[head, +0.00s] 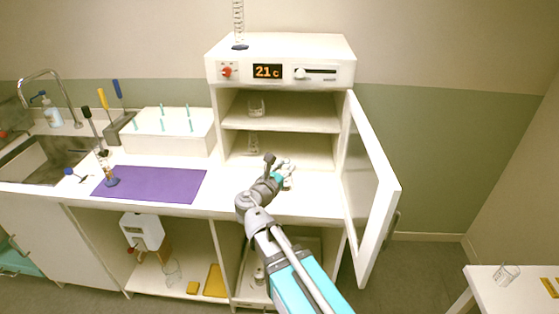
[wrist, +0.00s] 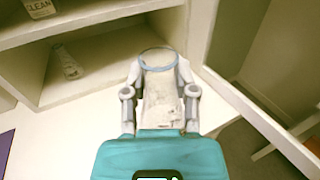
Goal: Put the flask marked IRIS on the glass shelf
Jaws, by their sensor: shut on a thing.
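My gripper (wrist: 160,85) is shut on a clear glass vessel (wrist: 158,105) with a blue rim, between its two fingers in the wrist view. No marking on it can be read, so I cannot tell whether it says IRIS. In the head view my gripper (head: 284,174) is in front of the open cabinet, over the white counter, and largely hides the vessel. The cabinet has an upper shelf (head: 300,121) and a lower compartment floor (head: 305,158); neither can be told to be glass. A glass vessel labelled CLEAN (wrist: 38,8) stands on the upper shelf. A conical flask (wrist: 68,64) stands below.
The cabinet door (head: 372,190) stands open on the right, close to my arm. A purple mat (head: 155,184), a white rack (head: 165,140) and a sink (head: 45,158) are to the left. A side table (head: 510,298) is at the lower right. The right side of the shelves is clear.

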